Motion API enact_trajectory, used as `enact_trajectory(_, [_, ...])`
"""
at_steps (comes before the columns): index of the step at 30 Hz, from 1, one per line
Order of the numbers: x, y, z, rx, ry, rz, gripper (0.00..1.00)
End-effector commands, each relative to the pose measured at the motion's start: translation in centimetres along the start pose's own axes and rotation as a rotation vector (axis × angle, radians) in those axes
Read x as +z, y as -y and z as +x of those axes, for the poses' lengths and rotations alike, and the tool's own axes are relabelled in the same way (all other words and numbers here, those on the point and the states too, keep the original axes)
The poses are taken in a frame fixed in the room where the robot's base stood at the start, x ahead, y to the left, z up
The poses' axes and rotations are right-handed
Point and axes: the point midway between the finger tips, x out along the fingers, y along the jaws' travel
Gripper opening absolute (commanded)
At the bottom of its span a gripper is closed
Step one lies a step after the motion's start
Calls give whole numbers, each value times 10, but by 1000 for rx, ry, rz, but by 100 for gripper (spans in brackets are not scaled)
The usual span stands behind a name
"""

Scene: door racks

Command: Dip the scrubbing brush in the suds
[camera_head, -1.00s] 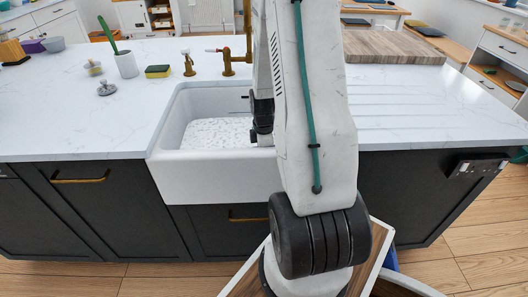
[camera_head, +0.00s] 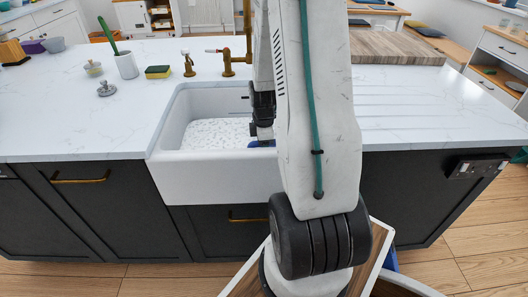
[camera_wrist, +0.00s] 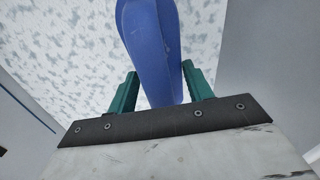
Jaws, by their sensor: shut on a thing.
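My gripper (camera_head: 262,132) is over the white sink, near its front right, partly hidden behind my arm. It is shut on a blue scrubbing brush (camera_wrist: 150,45), whose smooth rounded blue part shows between the green fingers (camera_wrist: 157,85) in the wrist view. Its bristles cannot be made out. A sliver of the blue brush (camera_head: 262,144) also shows below the gripper in the head view. White speckled suds (camera_head: 215,133) fill the bottom of the sink and lie behind the brush in the wrist view (camera_wrist: 70,50). I cannot tell whether the brush touches the suds.
The sink (camera_head: 215,178) has a raised front wall and sides around the gripper. A brass tap (camera_head: 235,62) stands at its back. A yellow-green sponge (camera_head: 158,72), a white cup with a green-handled tool (camera_head: 126,65) and small lidded pots stand on the counter at left.

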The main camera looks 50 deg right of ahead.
Motion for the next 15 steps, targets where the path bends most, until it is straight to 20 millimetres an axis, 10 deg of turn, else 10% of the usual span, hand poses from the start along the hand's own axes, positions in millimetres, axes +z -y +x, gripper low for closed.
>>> enact_trajectory(15, [0, -1, -64, 4, 0, 0, 33])
